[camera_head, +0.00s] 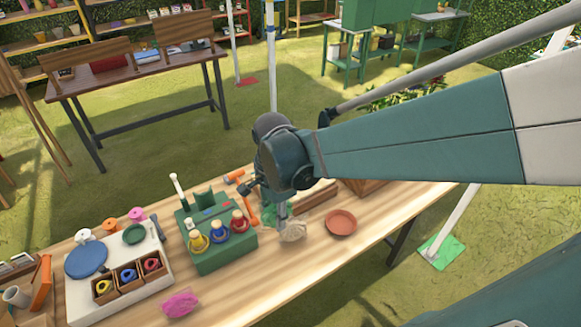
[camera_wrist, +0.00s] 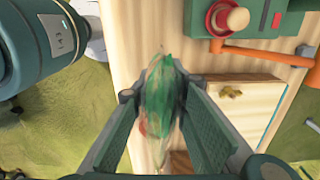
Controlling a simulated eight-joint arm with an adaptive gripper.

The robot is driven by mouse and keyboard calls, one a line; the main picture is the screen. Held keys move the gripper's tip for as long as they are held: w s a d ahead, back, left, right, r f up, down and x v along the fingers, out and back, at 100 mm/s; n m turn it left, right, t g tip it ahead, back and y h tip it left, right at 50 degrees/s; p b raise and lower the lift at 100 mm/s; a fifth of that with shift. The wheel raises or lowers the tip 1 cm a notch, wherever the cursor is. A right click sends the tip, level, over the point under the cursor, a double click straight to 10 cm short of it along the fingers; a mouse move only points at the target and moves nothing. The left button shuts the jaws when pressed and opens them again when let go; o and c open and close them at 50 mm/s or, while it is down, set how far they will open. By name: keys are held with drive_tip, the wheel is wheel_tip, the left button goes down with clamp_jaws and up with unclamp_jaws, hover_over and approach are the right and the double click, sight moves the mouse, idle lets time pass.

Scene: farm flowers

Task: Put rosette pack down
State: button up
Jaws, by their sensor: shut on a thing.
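My gripper (camera_wrist: 161,92) is shut on a clear pack with green, leafy contents, which I take to be the rosette pack (camera_wrist: 163,108). The pack sits between the two dark fingers, over the wooden table in the wrist view. In the head view my gripper (camera_head: 280,208) is low over the table, right of the green stand, and a bit of green (camera_head: 269,214) shows beside it. My own arm partly hides this spot. I cannot tell whether the pack touches the table.
The green stand (camera_head: 225,262) with several coloured knobs is left of my gripper, with an orange-handled tool (camera_head: 253,205) behind. A pink pack (camera_head: 180,303) lies in front. Bare table (camera_head: 245,295) shows at the front.

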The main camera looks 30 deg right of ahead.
drive_tip(key=d+m, duration=0.4)
drive_tip(key=d, duration=0.9)
drive_tip(key=m, duration=0.4)
hover_over(341, 225)
drive_tip(key=shift+w+f, duration=0.15)
drive_tip(key=shift+f, duration=2.45)
drive_tip(key=shift+f+b, duration=0.45)
drive_tip(key=shift+f, duration=2.45)
drive_tip(key=shift+f, duration=0.1)
drive_tip(key=shift+f+b, duration=0.55)
drive_tip(key=shift+f, duration=1.45)
drive_tip(key=shift+f, duration=0.15)
